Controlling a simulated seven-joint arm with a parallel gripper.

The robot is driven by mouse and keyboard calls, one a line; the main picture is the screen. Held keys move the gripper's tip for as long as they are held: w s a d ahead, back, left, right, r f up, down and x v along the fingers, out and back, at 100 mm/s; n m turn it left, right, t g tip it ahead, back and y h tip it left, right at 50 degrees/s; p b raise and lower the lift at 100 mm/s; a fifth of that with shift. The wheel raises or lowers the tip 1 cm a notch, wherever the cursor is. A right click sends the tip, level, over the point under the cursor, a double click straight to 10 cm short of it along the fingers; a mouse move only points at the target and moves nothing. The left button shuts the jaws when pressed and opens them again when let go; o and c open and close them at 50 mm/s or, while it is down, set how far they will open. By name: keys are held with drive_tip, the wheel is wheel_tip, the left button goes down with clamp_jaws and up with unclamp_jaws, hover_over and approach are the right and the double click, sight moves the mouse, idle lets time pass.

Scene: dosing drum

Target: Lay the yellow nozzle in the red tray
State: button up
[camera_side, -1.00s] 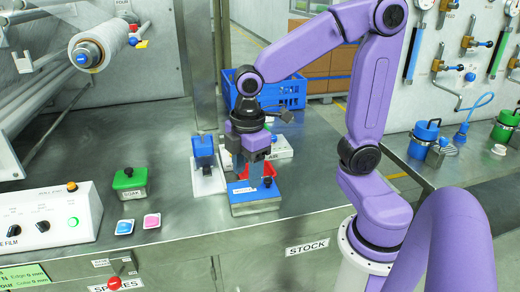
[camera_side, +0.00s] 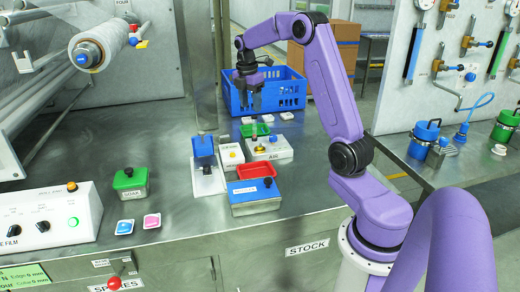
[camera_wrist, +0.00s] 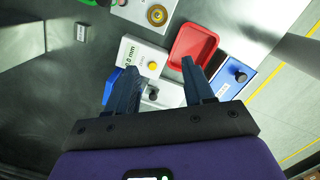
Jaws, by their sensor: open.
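The red tray (camera_side: 257,172) lies on the bench behind a blue-topped box and looks empty; it also shows in the wrist view (camera_wrist: 211,38). A small yellow knob-like piece (camera_side: 230,154) stands on a white block left of the tray. My gripper (camera_side: 249,106) is open and empty, raised in front of the blue crate. In the wrist view its fingers (camera_wrist: 154,73) are spread, with the yellow piece far below between them.
The blue-topped box (camera_side: 254,191) stands in front of the tray. A white AIR box (camera_side: 283,153), a green tray (camera_side: 262,129) and a blue stand (camera_side: 203,150) are close by. The blue crate (camera_side: 285,92) is behind.

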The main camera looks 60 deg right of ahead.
drive_tip(key=d, duration=0.3)
hover_over(260, 146)
wheel_tip(260, 146, down, 12)
drive_tip(key=shift+w+f, duration=0.1)
drive_tip(key=shift+f, duration=0.05)
drive_tip(key=shift+d+f, duration=0.1)
drive_tip(key=shift+f, duration=2.55)
clamp_jaws()
